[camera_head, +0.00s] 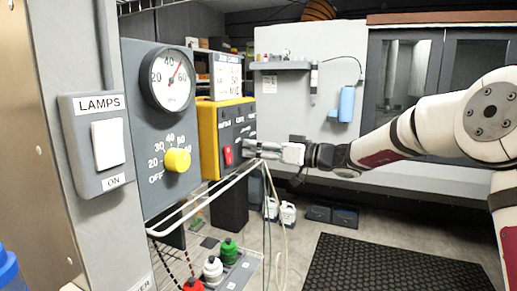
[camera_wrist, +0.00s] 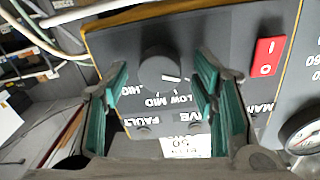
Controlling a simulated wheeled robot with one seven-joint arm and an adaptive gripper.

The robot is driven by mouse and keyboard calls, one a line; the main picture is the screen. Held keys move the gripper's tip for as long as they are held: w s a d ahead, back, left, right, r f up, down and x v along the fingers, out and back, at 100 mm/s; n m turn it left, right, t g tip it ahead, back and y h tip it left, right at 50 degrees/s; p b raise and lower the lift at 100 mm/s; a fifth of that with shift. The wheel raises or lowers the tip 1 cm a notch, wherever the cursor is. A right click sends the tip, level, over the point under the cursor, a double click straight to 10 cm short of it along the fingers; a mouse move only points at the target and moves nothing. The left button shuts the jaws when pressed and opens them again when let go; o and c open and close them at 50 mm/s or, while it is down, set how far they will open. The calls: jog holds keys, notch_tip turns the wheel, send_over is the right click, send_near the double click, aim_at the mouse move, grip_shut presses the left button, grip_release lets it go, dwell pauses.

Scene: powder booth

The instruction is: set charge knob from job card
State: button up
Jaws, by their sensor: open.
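The dark round charge knob (camera_wrist: 160,66) is on the grey face of a yellow-edged control box (camera_head: 209,140), with HIGH, MID and LOW printed around it. Its white pointer mark is turned toward the LOW side. My gripper (camera_wrist: 163,78) is open, its teal-padded fingers on either side of the knob in the wrist view; I cannot tell whether they touch it. In the head view my gripper (camera_head: 252,150) is at the box face and the knob is not clearly visible. A white printed card (camera_head: 227,78) stands above the box; its text is mostly unreadable.
A red rocker switch (camera_head: 228,155) is on the same box. Left of it are a yellow knob (camera_head: 177,160) and a round gauge (camera_head: 168,80). A LAMPS switch (camera_head: 108,143) is nearer. A wire rack (camera_head: 205,200) with bottles stands below, and a black mat (camera_head: 390,265) lies on the floor.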

jog(key=c, duration=1.2)
jog(key=shift+o, duration=0.2)
jog(key=shift+w+d+m+g, duration=0.1)
jog(key=shift+m+g, duration=0.15)
jog(key=shift+m, duration=4)
jog(key=shift+m+g, duration=0.25)
jog(key=shift+m, duration=4)
